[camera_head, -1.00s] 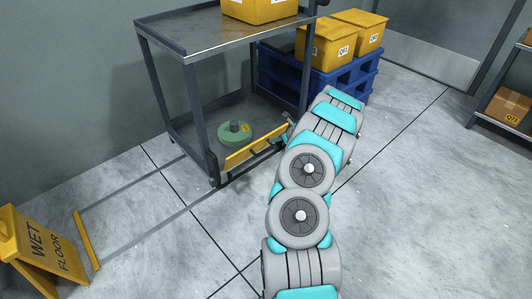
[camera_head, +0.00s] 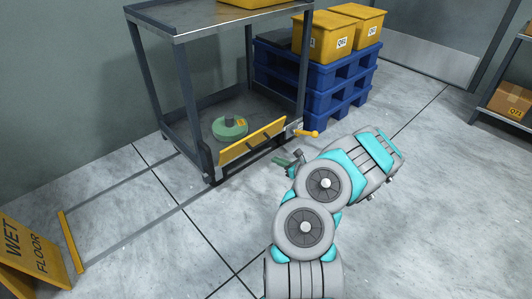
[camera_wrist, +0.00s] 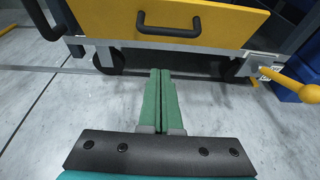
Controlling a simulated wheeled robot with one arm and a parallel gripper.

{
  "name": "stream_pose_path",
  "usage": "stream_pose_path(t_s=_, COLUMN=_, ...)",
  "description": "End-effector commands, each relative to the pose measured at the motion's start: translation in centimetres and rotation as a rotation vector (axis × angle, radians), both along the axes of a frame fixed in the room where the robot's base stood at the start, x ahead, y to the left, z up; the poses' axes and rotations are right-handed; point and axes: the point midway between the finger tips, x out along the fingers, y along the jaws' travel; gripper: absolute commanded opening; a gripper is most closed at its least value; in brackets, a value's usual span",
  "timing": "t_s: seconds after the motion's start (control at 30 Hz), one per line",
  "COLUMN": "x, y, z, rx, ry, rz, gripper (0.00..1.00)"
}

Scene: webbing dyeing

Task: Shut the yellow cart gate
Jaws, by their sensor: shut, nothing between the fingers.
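The yellow gate (camera_head: 252,141) is a flat panel across the front of the grey cart's lower shelf. It stands upright or nearly so between the front posts; I cannot tell whether it is latched. Its black handle (camera_wrist: 168,31) shows in the wrist view. A yellow lever (camera_head: 308,133) sticks out at the gate's right end, and it also shows in the wrist view (camera_wrist: 292,84). My gripper (camera_wrist: 160,72) is shut and empty, with green fingers pointing at the gate's lower part. In the head view my gripper (camera_head: 280,161) is low in front of the gate, apart from it.
A green round spool (camera_head: 230,128) sits on the lower shelf behind the gate. Blue pallets (camera_head: 340,85) with yellow bins (camera_head: 322,38) stand right of the cart. A yellow wet-floor sign (camera_head: 30,255) stands at the lower left. The floor right of my arm is clear.

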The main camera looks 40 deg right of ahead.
Motion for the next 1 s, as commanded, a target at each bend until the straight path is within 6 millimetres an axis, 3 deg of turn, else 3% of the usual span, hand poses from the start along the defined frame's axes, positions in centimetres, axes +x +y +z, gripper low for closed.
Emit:
stream_pose_path(t_s=0.2, x=4.0, y=0.4, z=-1.6, rx=-0.004, ry=0.004, rz=0.003, gripper=0.0)
stream_pose_path(t_s=0.4, x=6.3, y=0.4, z=0.0, rx=-0.004, ry=0.002, rz=0.002, gripper=0.0)
stream_pose_path(t_s=1.0, x=7.4, y=0.5, z=0.8, rx=-0.003, ry=0.011, rz=0.002, gripper=0.0)
